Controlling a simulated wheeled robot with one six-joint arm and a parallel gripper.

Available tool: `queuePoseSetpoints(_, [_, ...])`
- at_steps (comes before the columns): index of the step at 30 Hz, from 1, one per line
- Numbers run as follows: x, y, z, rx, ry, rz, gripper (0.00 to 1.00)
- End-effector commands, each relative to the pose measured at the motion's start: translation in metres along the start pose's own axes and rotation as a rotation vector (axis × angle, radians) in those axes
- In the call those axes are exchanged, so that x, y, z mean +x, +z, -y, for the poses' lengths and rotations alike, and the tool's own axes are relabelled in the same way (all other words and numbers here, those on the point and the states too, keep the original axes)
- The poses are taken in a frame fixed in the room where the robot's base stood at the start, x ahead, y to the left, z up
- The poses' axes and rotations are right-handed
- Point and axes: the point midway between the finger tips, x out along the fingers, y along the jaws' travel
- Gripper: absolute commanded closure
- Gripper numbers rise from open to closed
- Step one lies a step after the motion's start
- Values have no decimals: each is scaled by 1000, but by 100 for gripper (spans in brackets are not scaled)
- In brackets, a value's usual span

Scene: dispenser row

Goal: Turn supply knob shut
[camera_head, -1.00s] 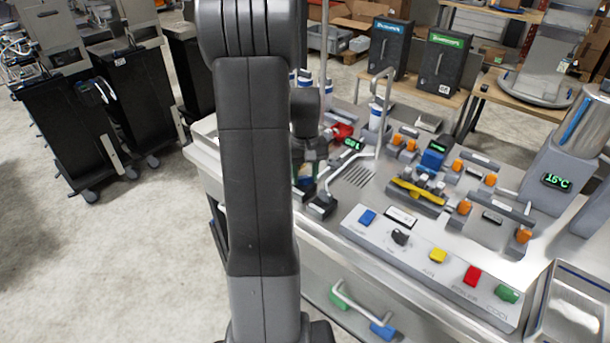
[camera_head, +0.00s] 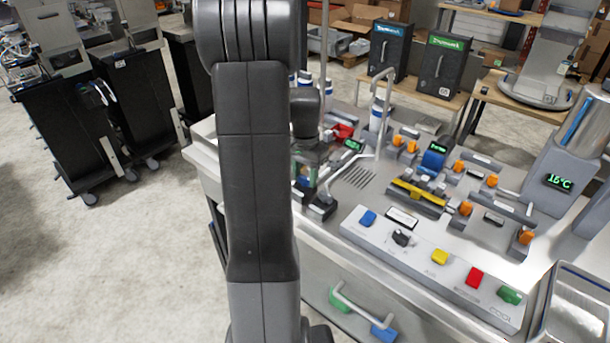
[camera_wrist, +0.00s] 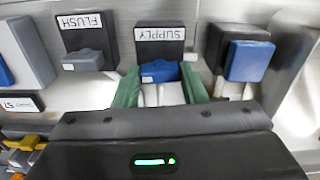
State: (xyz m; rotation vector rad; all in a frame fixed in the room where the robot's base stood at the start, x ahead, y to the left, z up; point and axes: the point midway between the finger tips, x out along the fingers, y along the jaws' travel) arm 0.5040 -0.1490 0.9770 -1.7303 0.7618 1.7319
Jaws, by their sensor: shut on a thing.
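The supply knob (camera_wrist: 160,71) is blue and sits below a black plate labelled SUPPLY in the wrist view. My gripper (camera_wrist: 160,88) has green fingers, one on each side of the knob, and is shut on it. The lower part of the knob shows between the fingers with pale surfaces under it. In the head view my arm covers much of the left end of the bench, and the knob cannot be made out there.
A grey FLUSH knob (camera_wrist: 83,60) is left of the supply knob, and another blue block (camera_wrist: 250,61) is to the right. In the head view, a button panel (camera_head: 420,255) runs along the bench front. A bent metal pipe (camera_head: 386,110) rises near my arm.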

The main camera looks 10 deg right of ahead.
Motion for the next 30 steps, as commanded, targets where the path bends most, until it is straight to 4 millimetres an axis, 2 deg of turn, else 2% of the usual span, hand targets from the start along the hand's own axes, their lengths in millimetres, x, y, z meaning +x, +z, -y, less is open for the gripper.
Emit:
queuePoseSetpoints(9, [-1,-1,0,86,-2,-4,85])
queuePoseSetpoints(23, [-1,-1,0,96,-2,-3,85])
queuePoseSetpoints(24, [-1,-1,0,96,-2,-3,54])
queuePoseSetpoints(26, [-1,-1,0,95,-2,-3,42])
queuePoseSetpoints(30, [-1,0,0,95,-1,-2,40])
